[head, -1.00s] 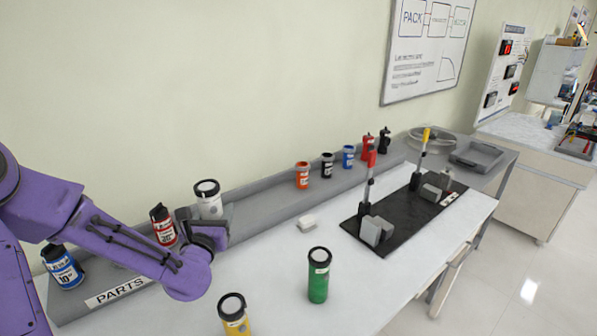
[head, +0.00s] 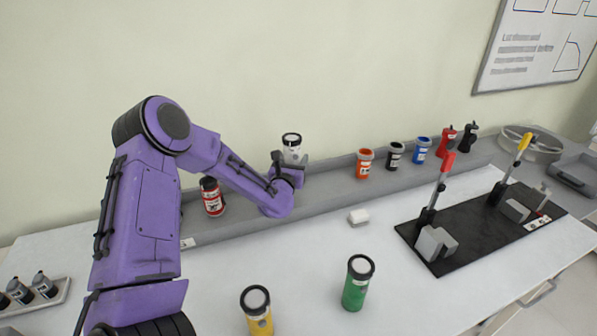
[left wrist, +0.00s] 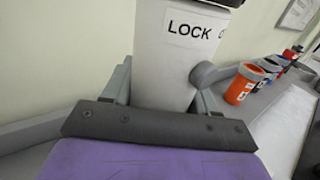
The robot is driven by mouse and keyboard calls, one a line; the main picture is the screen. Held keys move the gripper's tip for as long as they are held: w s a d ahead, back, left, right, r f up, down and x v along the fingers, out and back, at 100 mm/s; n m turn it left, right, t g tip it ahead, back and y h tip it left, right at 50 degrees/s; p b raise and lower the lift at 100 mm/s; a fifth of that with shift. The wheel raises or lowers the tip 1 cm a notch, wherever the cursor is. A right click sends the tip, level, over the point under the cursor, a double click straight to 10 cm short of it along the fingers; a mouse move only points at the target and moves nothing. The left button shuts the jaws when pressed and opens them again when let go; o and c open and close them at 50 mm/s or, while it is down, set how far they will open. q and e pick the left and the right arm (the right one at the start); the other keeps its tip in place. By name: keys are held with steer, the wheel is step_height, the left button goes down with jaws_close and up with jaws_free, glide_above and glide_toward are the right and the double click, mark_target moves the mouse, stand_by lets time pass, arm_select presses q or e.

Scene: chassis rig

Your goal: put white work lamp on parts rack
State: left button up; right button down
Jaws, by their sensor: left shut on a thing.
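The white work lamp (head: 292,146) has a dark-rimmed top and stands roughly upright in my left gripper (head: 287,166), at the parts rack (head: 328,182). In the left wrist view the lamp (left wrist: 178,65) fills the middle, with a "LOCK" label and a round grey knob; my left gripper (left wrist: 160,100) is shut on it. The parts rack is a long grey shelf along the wall behind the white bench. The lamp's base is hidden by the gripper, so I cannot tell whether it touches the rack. My right gripper is not in view.
A red bottle (head: 212,196) stands left of the lamp; orange (head: 365,163), black (head: 395,154) and blue (head: 422,148) cans stand right of it. The rack between lamp and orange can is clear.

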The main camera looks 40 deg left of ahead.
arm_select(q)
steer(key=f, duration=0.1)
steer(key=w+f, duration=0.1)
steer(key=f, duration=0.3)
steer(key=shift+w+a+f, duration=0.2)
steer(key=shift+w+a, duration=0.15)
steer(key=shift+s+f, duration=0.1)
steer(key=o, duration=1.3)
steer(key=shift+c, duration=0.2)
